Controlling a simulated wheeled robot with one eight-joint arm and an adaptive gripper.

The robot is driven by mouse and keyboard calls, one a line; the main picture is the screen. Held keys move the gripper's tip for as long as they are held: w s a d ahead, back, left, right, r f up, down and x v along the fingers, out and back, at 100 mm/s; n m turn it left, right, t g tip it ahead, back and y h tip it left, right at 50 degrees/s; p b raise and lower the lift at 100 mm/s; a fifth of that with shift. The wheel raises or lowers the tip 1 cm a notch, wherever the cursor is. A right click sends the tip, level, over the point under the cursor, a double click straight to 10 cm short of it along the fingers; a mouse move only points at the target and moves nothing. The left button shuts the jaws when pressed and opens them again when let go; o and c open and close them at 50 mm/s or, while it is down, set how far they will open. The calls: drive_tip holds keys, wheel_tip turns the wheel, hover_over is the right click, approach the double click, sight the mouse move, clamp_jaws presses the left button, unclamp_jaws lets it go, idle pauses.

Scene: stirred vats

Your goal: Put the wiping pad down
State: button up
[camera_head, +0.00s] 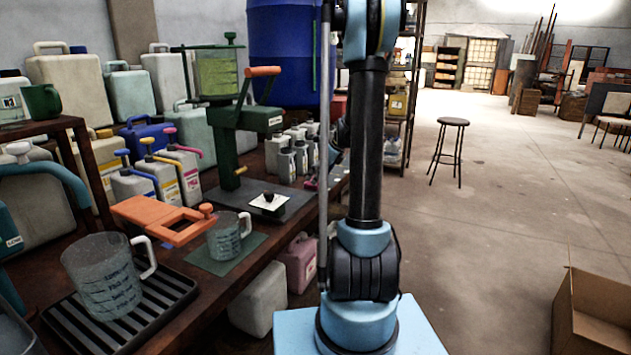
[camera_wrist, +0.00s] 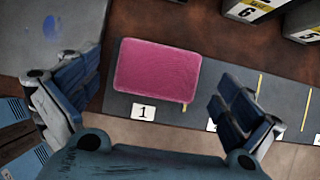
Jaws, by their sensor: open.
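The wiping pad is a pink rounded rectangle (camera_wrist: 156,70). In the wrist view it lies flat on a dark grey strip (camera_wrist: 200,107), above the label "1" and partly over the strip's upper edge. My gripper (camera_wrist: 155,97) is open, with one finger on each side of the pad and visible gaps between fingers and pad. Nothing is held.
White containers with yellow labels (camera_wrist: 246,10) stand at the wrist view's upper right. In the head view the bench carries a measuring jug (camera_head: 105,280) on a black rack, a smaller jug (camera_head: 226,238) and an orange-handled press (camera_head: 225,140). A cardboard box (camera_head: 600,310) stands on the floor.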

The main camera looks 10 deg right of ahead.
drive_tip(key=v, duration=1)
drive_tip(key=s+a+r+n+h, duration=0.1)
drive_tip(key=s+a+n, duration=0.15)
drive_tip(key=s, duration=0.35)
drive_tip(key=s+a+n, duration=0.2)
drive_tip(key=s+n, duration=0.2)
drive_tip(key=s, duration=0.1)
drive_tip(key=s+f+n+h, duration=0.1)
drive_tip(key=s+f+n, duration=0.2)
drive_tip(key=s+n, duration=0.3)
drive_tip(key=s+f+n+h, duration=0.1)
drive_tip(key=s+f+n, duration=0.3)
drive_tip(key=s, duration=0.9)
drive_tip(key=s+f+n+g+h, duration=0.1)
drive_tip(key=s+f+n, duration=0.3)
drive_tip(key=s+n, duration=0.5)
drive_tip(key=shift+s+a+h, duration=0.5)
drive_tip(key=shift+s, duration=0.25)
drive_tip(key=shift+f, duration=0.1)
drive_tip(key=shift+w+f, duration=0.2)
drive_tip(key=shift+w, duration=0.2)
